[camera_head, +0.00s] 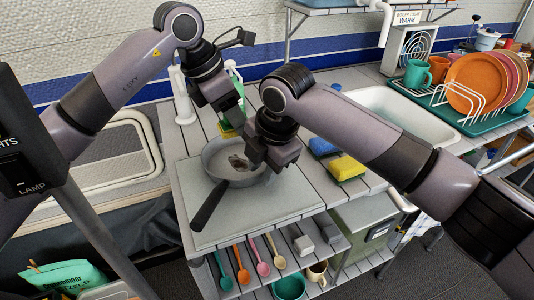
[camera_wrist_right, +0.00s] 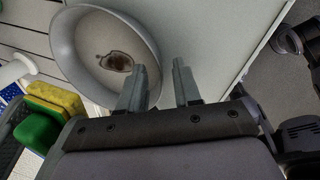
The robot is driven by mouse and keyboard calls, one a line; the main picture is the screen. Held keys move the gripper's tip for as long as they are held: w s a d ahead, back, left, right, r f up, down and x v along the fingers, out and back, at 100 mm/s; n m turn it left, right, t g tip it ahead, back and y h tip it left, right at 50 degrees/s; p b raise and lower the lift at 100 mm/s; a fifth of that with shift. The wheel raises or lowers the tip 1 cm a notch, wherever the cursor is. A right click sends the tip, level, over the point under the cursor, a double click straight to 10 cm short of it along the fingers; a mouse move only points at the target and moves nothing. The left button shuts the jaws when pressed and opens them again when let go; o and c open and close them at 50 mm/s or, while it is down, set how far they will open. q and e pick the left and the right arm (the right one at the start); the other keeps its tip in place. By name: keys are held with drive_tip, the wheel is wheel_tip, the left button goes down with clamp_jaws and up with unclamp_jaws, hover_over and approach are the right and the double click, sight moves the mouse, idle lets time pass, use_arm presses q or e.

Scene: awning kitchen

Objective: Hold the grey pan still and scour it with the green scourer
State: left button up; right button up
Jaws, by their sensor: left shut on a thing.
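The grey pan (camera_head: 219,170) sits on a pale board, its black handle (camera_head: 210,205) pointing front left. A dark brown stain (camera_head: 238,162) marks its inside floor, also clear in the right wrist view (camera_wrist_right: 116,62). My left gripper (camera_head: 229,124) is behind the pan, shut on the green scourer (camera_head: 228,132), which has a yellow layer. The scourer shows at the lower left of the right wrist view (camera_wrist_right: 56,98), apart from the pan. My right gripper (camera_wrist_right: 162,80) is open at the pan's rim, its fingers apart. In the head view its fingertips (camera_head: 262,165) are partly hidden.
A blue sponge (camera_head: 322,147) and a yellow sponge (camera_head: 346,168) lie right of the pan. A white sink (camera_head: 390,105) and a dish rack (camera_head: 470,115) with plates and mugs are further right. Colored spoons (camera_head: 262,268) hang below the counter's front edge.

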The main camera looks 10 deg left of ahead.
drive_tip(key=shift+a+f, duration=0.1)
drive_tip(key=shift+f, duration=0.2)
clamp_jaws()
idle(1.3)
